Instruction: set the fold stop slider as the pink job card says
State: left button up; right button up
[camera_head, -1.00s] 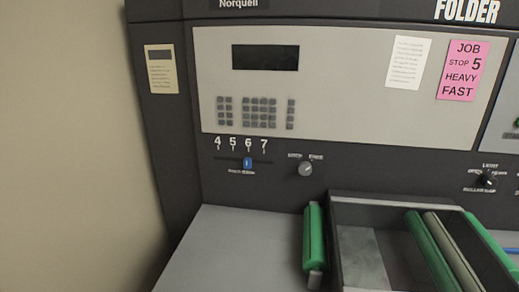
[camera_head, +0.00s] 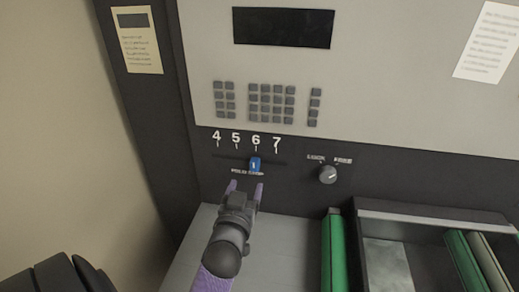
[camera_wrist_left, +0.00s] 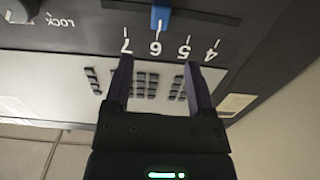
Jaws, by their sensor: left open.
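The fold stop slider has a blue knob (camera_head: 255,165) on a dark slot under a scale marked 4, 5, 6, 7. The knob stands at 6. In the left wrist view the blue knob (camera_wrist_left: 160,18) also lines up with 6. My left gripper (camera_head: 246,188) is open and empty, just below and in front of the knob, with its fingers pointing at the panel. The left wrist view shows the two fingers (camera_wrist_left: 157,75) apart with nothing between them. The pink job card is out of view now; earlier it read JOB, STOP 5, HEAVY, FAST. My right gripper is not in view.
A rotary knob (camera_head: 327,174) sits right of the slider. A keypad (camera_head: 267,103) and dark display (camera_head: 283,27) are above. Green rollers (camera_head: 334,250) and a tray stand at the lower right. A beige wall is at the left.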

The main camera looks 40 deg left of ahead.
aim_at(253, 164)
pick_arm(q)
jog(key=b+x, duration=0.1)
jog(key=x, duration=0.8)
jog(key=shift+d, duration=0.1)
jog(key=shift+s, duration=0.1)
grip_shut()
dwell(1.0)
